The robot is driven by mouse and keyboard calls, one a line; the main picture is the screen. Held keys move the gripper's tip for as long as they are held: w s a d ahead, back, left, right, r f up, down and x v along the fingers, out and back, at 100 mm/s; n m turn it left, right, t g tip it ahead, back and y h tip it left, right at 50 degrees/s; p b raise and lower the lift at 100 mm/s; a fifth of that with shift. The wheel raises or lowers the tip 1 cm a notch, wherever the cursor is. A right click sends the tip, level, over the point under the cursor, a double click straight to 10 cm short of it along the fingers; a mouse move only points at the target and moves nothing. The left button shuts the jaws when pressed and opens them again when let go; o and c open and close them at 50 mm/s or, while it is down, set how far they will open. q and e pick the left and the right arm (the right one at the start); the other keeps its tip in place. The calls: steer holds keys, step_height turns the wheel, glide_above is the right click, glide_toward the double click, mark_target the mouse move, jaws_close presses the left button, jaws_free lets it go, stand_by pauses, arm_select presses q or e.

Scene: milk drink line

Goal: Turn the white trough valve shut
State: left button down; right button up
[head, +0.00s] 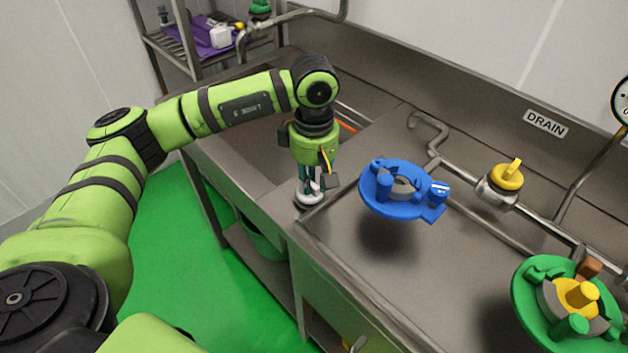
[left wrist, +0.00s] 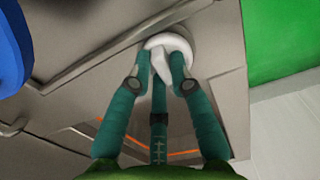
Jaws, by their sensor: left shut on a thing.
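The white trough valve (head: 306,202) sits low at the front left corner of the steel counter, beneath my left gripper (head: 311,188). In the left wrist view the valve (left wrist: 181,41) shows as a round white base with a raised white handle (left wrist: 160,68). My left gripper (left wrist: 162,72) points down at it, with its teal fingers on either side of the handle, shut on it. The fingers hide part of the handle, and its exact angle is hard to tell. My right gripper is not in view.
A blue ring-shaped fitting (head: 397,207) is close right of the gripper. A green one (head: 530,307) is at lower right. A yellow valve (head: 507,178) sits on the pipe below the DRAIN sign (head: 546,123). A shelf with a purple tray (head: 199,37) stands behind.

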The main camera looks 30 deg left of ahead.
mark_target(314, 184)
arm_select(q)
steer(key=shift+d, duration=0.1)
steer(key=c, duration=1.1)
jaws_free()
step_height(314, 184, up, 12)
steer(key=shift+r, duration=0.1)
steer(key=shift+s, duration=0.1)
